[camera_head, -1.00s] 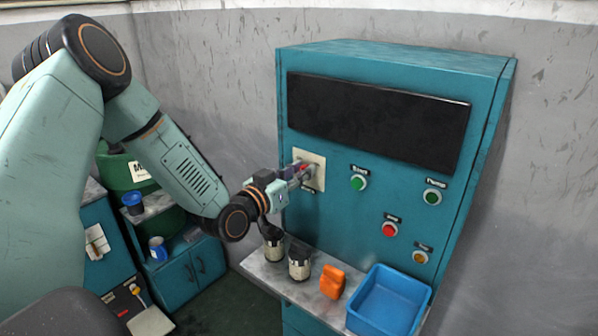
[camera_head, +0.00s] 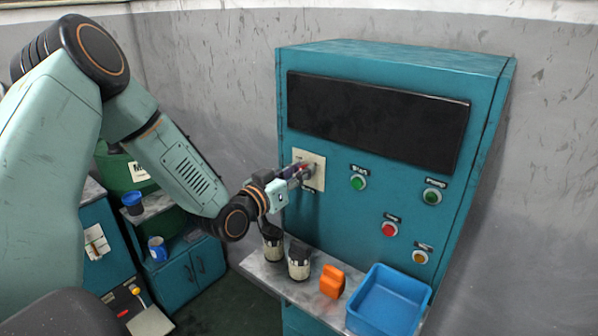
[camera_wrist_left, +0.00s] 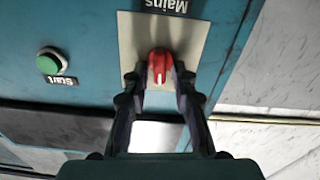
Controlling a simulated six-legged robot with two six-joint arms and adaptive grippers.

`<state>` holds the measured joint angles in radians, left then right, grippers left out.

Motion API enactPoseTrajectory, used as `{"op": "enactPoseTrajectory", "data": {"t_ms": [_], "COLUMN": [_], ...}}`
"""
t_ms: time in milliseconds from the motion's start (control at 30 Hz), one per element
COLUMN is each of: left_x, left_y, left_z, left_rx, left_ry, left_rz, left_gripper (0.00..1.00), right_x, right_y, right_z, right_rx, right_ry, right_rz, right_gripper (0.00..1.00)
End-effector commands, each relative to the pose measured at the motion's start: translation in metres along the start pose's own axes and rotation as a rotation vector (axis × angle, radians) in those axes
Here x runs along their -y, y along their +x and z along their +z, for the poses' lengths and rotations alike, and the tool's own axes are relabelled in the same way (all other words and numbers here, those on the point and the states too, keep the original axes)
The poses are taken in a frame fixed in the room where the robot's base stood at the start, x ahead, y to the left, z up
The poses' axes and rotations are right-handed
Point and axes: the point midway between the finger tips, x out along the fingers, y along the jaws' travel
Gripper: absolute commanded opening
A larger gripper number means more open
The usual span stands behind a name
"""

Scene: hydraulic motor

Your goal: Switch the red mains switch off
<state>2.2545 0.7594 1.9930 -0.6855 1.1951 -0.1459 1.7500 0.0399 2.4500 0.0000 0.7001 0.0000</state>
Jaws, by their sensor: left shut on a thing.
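The knob's white mark points toward the gripper in that view. In the head view my left gripper (camera_head: 303,172) reaches the cream plate (camera_head: 317,161) from the left and hides most of the switch. My right gripper is not in view.
Green buttons (camera_head: 358,183) and (camera_head: 432,196), a red button (camera_head: 389,229) and an amber button (camera_head: 420,257) are right of the switch. Below, a shelf holds dark-and-white cylinders (camera_head: 299,262), an orange part (camera_head: 332,281) and a blue tray (camera_head: 429,299).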

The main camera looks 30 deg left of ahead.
Motion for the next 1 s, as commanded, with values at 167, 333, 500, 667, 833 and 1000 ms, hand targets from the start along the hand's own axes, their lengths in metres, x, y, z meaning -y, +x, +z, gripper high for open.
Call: {"op": "enactPoseTrajectory", "data": {"t_ms": [167, 333, 500, 667, 833, 1000], "left_x": [0.001, 0.002, 0.004, 0.005, 0.006, 0.007], "left_y": [0.0, 0.0, 0.0, 0.0, 0.0, 0.0], "left_z": [0.0, 0.001, 0.001, 0.002, 0.002, 0.002], "left_rx": [-0.001, -0.003, -0.003, -0.002, -0.004, -0.002], "left_ry": [-0.051, -0.157, -0.296, -0.421, -0.53, -0.608], "left_rz": [0.0, 0.0, -0.001, 0.0, -0.001, 0.0], "left_gripper": [0.0, 0.0, 0.0, 0.0, 0.0, 0.0], "right_x": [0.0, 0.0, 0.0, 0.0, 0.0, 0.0], "right_y": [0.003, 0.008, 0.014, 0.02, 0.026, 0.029], "right_z": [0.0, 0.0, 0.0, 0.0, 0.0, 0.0], "right_rx": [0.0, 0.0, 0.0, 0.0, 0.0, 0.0], "right_ry": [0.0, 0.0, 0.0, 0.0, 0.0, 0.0], "right_rz": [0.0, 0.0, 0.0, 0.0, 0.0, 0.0], "right_gripper": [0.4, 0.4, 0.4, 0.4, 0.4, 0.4]}}
